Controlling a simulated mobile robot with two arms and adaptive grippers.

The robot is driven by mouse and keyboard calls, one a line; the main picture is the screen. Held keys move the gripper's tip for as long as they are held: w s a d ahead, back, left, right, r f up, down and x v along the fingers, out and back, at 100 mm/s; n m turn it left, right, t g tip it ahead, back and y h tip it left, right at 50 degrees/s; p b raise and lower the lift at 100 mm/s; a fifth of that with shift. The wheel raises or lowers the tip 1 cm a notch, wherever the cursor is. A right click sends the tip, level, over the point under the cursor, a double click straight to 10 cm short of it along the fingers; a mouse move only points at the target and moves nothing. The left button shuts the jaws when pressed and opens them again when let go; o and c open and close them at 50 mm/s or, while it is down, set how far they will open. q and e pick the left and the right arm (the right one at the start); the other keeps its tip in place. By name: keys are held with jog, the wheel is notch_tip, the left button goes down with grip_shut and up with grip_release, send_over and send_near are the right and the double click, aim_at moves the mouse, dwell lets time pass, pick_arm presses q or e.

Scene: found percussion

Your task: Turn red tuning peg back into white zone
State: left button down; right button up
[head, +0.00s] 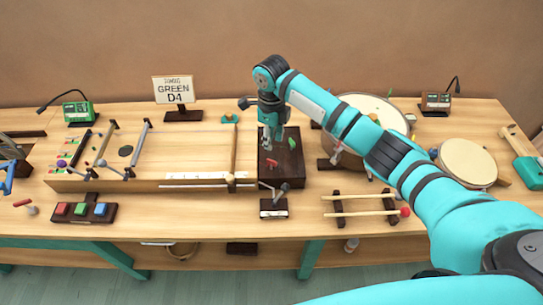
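A dark brown block (287,172) sits at the right end of the long wooden stringed board. A small red peg (271,163) and a green peg (292,144) show on it. My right gripper (267,140) points down over the back left of this block, just behind the red peg. Its fingers are small and partly blended with the block, so I cannot tell whether they are open or touch anything. A white strip (195,177) runs along the board's front edge; I cannot tell whether it is the white zone. My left gripper is not in view.
A small box with a lever (274,207) stands in front of the block. Mallets on a rack (362,212) and drums (468,163) lie to the right. A sign reading "GREEN D4" (173,89) stands behind the board. Three coloured buttons (82,210) are at front left.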

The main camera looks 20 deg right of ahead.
aim_at(271, 163)
notch_tip(271, 163, down, 10)
jog(key=shift+r+p, duration=0.2)
jog(key=shift+p, duration=0.1)
jog(key=shift+c, duration=0.4)
grip_shut()
